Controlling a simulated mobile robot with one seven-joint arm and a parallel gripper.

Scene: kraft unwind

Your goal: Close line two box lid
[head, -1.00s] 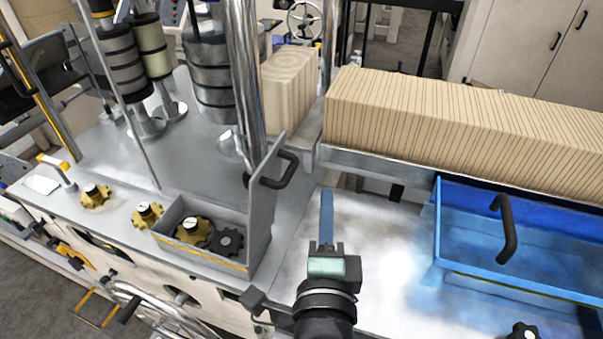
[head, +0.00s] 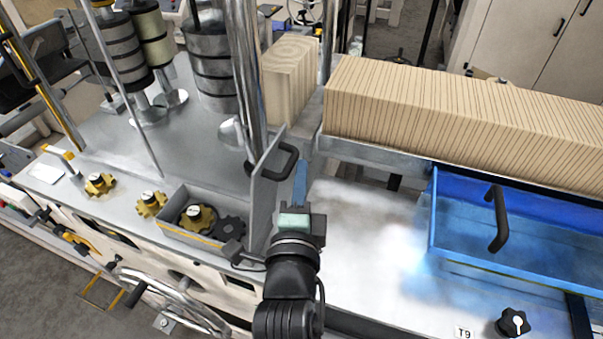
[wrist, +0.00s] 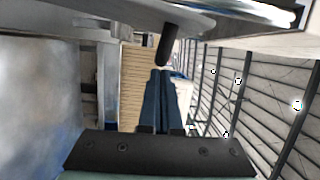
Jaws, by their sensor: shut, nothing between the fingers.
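A small grey metal box (head: 204,240) sits on the bench with its top open. Its grey lid (head: 265,190) stands upright on the box's right side. A black bar handle (head: 288,162) is on the lid's right face. My gripper (head: 300,178) is shut and empty, just right of the lid and close to the handle. In the wrist view the blue fingers (wrist: 161,95) lie together, pointing towards the black handle (wrist: 168,44). A grey panel, seemingly the lid (wrist: 255,42), crosses the top. Whether fingers and handle touch is unclear.
Yellow and black knobs (head: 198,217) show inside the grey box. A blue translucent bin (head: 530,225) with a black handle stands at right. A long kraft paper stack (head: 460,120) lies behind. Steel posts (head: 248,70) rise behind the lid. The pale bench between lid and bin is clear.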

